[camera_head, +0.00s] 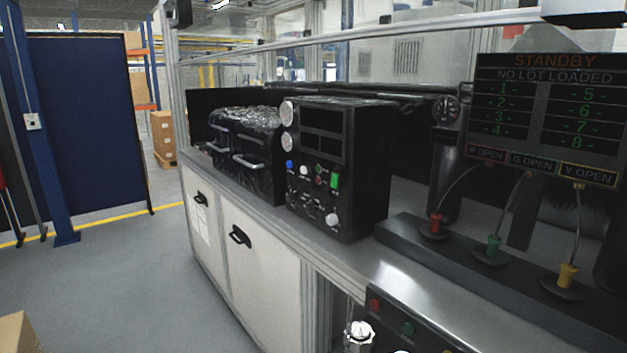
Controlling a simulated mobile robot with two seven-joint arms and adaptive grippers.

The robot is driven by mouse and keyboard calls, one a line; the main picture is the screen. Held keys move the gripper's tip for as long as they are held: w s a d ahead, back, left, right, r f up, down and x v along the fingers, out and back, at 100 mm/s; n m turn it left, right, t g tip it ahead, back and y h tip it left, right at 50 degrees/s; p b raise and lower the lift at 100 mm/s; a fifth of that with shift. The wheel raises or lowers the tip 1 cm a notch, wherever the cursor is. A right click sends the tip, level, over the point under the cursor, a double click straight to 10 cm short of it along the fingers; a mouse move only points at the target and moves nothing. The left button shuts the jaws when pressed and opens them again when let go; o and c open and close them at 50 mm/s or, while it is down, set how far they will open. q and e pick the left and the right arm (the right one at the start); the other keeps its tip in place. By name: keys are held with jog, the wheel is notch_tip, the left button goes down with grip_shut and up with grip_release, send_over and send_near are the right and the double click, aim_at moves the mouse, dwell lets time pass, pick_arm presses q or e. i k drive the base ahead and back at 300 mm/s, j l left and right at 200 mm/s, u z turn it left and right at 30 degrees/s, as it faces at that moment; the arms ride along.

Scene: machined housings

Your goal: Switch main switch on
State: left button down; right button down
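A black control unit (367,160) stands upright on the grey bench in the middle of the view. Neither of my grippers shows.
At right a dark rail holds red, green and yellow plugs below a STANDBY display (548,115). A panel with buttons (405,328) sits below the bench edge. The floor at left (110,275) is mostly clear.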

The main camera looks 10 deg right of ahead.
aim_at(334, 178)
jog(key=i+j+z, duration=0.35)
jog(key=i+j, duration=1.15)
jog(key=j, duration=0.15)
